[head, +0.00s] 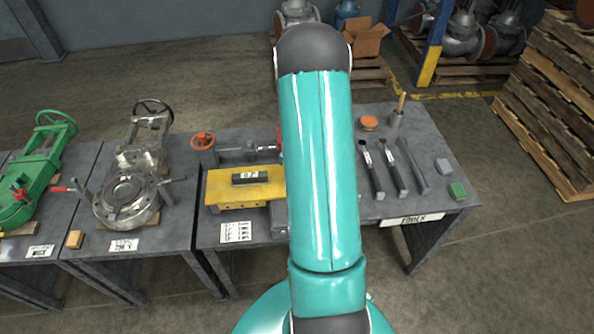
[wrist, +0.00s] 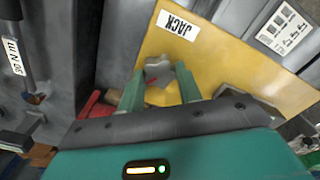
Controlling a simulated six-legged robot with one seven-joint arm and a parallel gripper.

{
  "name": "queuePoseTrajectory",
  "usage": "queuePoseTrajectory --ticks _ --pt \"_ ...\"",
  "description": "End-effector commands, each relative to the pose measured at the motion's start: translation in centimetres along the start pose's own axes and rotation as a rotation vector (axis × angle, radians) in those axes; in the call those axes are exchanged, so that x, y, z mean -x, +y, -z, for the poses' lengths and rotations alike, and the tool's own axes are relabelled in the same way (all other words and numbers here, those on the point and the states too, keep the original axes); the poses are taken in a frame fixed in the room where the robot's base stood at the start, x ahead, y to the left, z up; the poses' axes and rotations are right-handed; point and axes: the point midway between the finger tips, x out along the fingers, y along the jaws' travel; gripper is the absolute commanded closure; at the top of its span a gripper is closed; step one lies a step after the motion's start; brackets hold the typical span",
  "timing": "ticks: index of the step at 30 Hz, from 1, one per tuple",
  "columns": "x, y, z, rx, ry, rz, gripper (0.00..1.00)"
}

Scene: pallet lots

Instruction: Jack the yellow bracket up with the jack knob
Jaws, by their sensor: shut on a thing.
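The grey lobed jack knob (wrist: 157,66) sits just below that label. My gripper (wrist: 160,80) has its two teal fingers on either side of the knob and is shut on it. In the head view my arm hides the gripper and the knob.
Brushes and other tools (head: 393,168) lie on the bench to the right. A metal valve (head: 126,195) and a green valve (head: 40,170) rest on benches to the left. Stacked pallets (head: 555,100) stand far right.

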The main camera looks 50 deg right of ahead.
Motion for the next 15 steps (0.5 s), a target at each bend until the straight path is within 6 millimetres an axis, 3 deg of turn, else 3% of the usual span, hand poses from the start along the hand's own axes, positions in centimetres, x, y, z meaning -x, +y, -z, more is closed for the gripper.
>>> queuePoseTrajectory --ticks 15 --pt "-0.20 0.12 -0.17 -0.492 -0.004 0.001 0.88"
